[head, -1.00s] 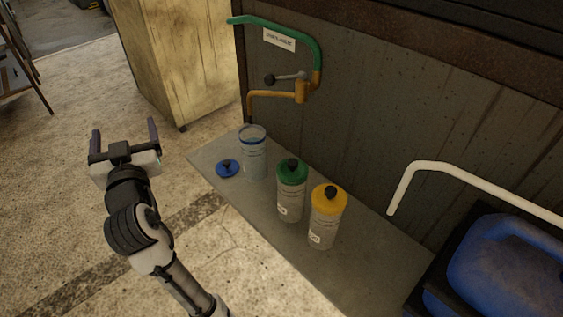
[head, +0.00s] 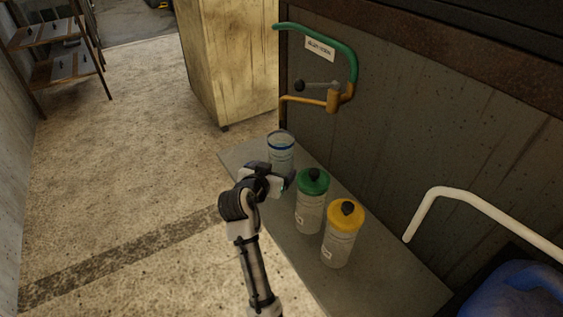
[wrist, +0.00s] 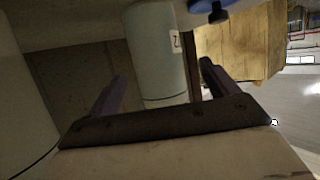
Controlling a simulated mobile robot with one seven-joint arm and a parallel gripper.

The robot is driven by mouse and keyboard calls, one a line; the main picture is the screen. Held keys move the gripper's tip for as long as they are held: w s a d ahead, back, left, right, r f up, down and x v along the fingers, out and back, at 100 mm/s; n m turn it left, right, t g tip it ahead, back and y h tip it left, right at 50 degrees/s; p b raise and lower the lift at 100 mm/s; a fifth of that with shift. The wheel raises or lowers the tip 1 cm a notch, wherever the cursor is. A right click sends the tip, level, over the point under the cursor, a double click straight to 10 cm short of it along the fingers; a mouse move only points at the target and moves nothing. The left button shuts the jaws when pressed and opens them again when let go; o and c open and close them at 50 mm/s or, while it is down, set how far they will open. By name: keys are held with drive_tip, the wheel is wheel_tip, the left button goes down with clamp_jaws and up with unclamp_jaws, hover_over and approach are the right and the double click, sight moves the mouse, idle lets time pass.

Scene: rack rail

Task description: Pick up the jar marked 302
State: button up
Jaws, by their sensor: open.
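Three jars stand upright on the grey shelf (head: 385,280). My gripper (head: 282,176) is open beside the clear and green-lidded jars. In the wrist view, the clear jar (wrist: 155,50) with a white label appears beyond and between the spread fingers of my gripper (wrist: 160,90), with nothing held. A blue lid (wrist: 212,12) lies near that jar; my gripper hides it in the head view.
A green and orange rail (head: 352,65) with a sign and a dark-knobbed lever is on the wall behind. A white handle (head: 450,192) and blue container (head: 515,290) are at right.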

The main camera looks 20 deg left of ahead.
sight(280, 143)
drive_tip(key=x, duration=0.2)
drive_tip(key=p+x, duration=0.1)
drive_tip(key=x, duration=0.2)
drive_tip(key=shift+w+d+r, duration=0.15)
drive_tip(key=shift+w+d, duration=0.05)
drive_tip(key=shift+w, duration=0.2)
drive_tip(key=shift+c, duration=0.4)
drive_tip(key=c, duration=1.2)
drive_tip(key=shift+r, duration=0.1)
drive_tip(key=c, duration=0.3)
drive_tip(key=shift+r, duration=0.15)
